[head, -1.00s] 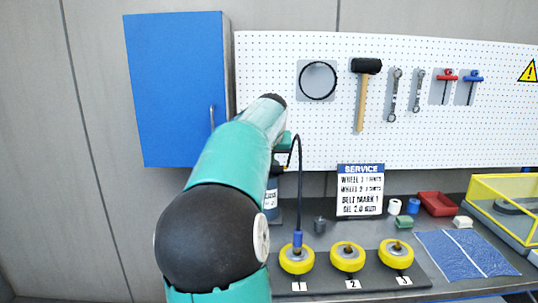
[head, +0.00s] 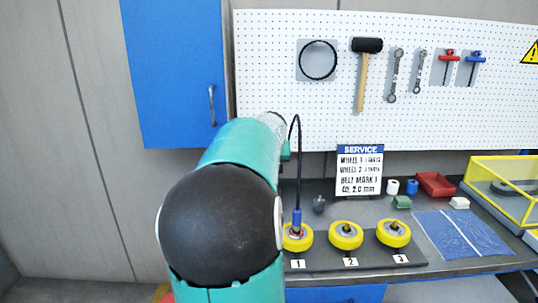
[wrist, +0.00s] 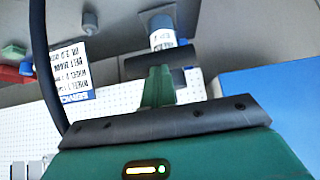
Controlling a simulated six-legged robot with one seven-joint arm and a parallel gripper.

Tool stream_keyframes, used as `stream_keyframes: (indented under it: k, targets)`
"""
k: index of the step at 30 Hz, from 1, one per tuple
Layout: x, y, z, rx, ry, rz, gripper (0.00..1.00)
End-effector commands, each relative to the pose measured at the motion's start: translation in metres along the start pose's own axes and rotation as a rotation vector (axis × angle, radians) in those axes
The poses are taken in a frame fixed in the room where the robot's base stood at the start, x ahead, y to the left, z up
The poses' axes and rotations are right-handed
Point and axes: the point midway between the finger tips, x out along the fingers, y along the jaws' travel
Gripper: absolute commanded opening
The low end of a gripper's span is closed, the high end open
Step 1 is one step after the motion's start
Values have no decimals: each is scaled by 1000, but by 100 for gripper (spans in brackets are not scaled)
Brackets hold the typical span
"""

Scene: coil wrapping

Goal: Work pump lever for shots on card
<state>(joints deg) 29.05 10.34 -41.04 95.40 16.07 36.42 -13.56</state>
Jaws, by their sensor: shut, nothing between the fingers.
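The service card (head: 360,172) stands upright at the back of the bench; it lists wheel 1, wheel 2, belt mark and a 2.0 mm line, but the shot counts are too blurred to read. It also shows inverted in the wrist view (wrist: 74,72). In the wrist view a labelled bottle-like pump body (wrist: 162,36) stands beyond a dark crossbar, seemingly the pump lever (wrist: 133,61). My gripper (wrist: 158,78), green-fingered, is shut and empty, right at this bar; contact is unclear. A black hose (head: 299,135) ends in a blue nozzle (head: 297,218) on yellow wheel 1 (head: 298,240). My arm hides the pump in the head view.
Wheel 2 (head: 345,235) and wheel 3 (head: 393,233) stand to the right on the dark plate. A blue cloth (head: 455,234), red tray (head: 436,184) and yellow-framed box (head: 505,180) lie farther right. A blue cabinet (head: 172,80) hangs left of the tool pegboard (head: 285,90).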

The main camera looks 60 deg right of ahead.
Motion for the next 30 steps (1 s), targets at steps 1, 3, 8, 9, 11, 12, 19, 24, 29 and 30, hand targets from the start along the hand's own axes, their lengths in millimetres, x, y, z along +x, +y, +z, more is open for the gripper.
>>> stream_keyframes:
  k: [1, 3, 8, 9, 11, 12, 19, 24, 29, 30]
  targets:
    - [2, 0, 4, -3, -17, 1, 0]
    - [-7, 0, -3, -3, -11, 0, 0]
    - [-38, 1, -22, -3, 7, -4, 0]
    - [-46, 0, -19, -3, 7, -7, 0]
    - [-57, 0, -16, -3, 6, -7, 0]
    - [-65, 1, -16, -3, 8, -8, 0]
    - [-106, 1, -8, -4, 11, -7, 0]
    - [-125, 2, -5, -2, 10, -5, 0]
    - [-132, 2, -3, -2, 9, -3, 0]
    - [-132, 2, -3, -2, 9, -3, 0]
